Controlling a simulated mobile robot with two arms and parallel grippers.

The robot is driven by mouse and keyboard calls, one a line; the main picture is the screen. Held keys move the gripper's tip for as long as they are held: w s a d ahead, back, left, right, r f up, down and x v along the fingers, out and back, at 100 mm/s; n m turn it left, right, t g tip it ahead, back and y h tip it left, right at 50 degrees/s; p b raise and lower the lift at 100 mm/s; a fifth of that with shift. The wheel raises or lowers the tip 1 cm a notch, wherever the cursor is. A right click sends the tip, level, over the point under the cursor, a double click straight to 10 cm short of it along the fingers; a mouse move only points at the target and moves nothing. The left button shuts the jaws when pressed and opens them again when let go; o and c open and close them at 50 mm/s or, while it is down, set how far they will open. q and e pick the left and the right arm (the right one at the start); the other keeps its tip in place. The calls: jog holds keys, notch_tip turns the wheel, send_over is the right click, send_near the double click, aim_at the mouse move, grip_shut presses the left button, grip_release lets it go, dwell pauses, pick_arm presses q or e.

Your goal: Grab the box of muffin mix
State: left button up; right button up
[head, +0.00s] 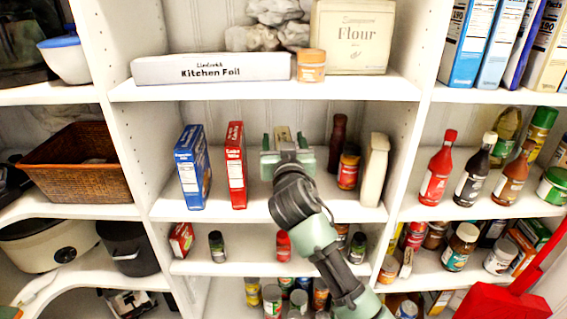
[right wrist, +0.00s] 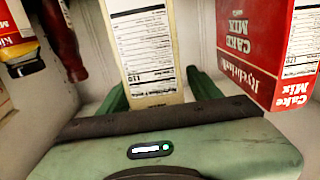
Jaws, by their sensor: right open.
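A pale yellow box (head: 283,133) stands on the middle shelf behind my right gripper (head: 286,145), which hides most of it in the head view. The right wrist view shows this box (right wrist: 148,45) upright, with a printed panel facing sideways. No muffin mix name can be read on it. The right gripper's green fingers (right wrist: 158,88) are open, one on each side of the box. Whether they touch it cannot be told. My left gripper is not in view.
A red cake mix box (head: 236,165) stands close beside, also near in the right wrist view (right wrist: 268,50). A blue box (head: 192,167) stands farther left. A dark bottle (head: 337,142), a red-labelled jar (head: 348,166) and a cream container (head: 375,170) stand right.

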grip_shut()
jog(key=shift+r, duration=0.15)
